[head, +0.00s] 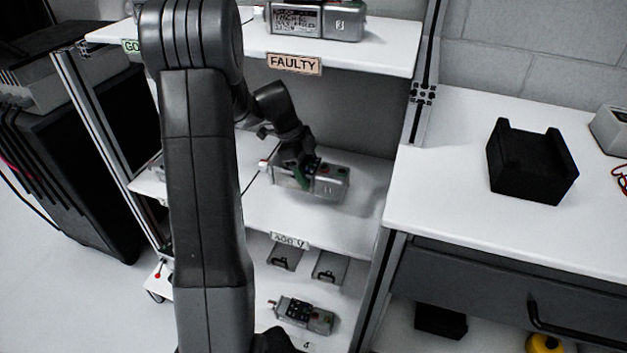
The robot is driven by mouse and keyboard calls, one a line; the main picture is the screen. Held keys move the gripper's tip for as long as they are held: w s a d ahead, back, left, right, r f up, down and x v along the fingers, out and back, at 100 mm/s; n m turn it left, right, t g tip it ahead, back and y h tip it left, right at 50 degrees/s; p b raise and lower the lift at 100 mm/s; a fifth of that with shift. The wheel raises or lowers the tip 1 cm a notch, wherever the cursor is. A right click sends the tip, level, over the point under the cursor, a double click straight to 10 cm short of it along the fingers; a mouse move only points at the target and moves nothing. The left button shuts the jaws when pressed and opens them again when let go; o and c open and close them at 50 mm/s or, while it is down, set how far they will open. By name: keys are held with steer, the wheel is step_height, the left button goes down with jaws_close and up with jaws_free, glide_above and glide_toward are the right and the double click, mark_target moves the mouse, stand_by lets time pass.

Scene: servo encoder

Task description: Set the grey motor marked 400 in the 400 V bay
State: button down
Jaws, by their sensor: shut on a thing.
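A grey motor (328,182) is on or just above the middle shelf, in the bay behind the label reading 400 V (290,241). My gripper (297,172) reaches down from above and is shut on this motor near its left end. The fingers hide part of its top, and no 400 marking can be read on it. I cannot tell whether its underside touches the shelf. Dark and coloured connectors show on its top face. My arm hides the left part of this shelf.
Another grey motor (312,315) lies on the lower shelf. A third grey unit (318,20) sits above the FAULTY label (294,64) on the top shelf. A rack post (420,95) stands right of the bay. A black cradle (532,165) sits on the right bench.

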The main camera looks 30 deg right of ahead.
steer(key=shift+f+b, duration=0.6)
steer(key=shift+f, duration=3.6)
steer(key=shift+f, duration=0.2)
steer(key=shift+c, duration=1.6)
jaws_free()
steer(key=shift+r, duration=0.1)
steer(key=shift+r, duration=0.15)
steer(key=p+v, duration=0.2)
steer(key=v, duration=0.9)
steer(key=shift+w+a+r, duration=0.15)
steer(key=shift+w+r, duration=0.05)
steer(key=shift+r, duration=0.15)
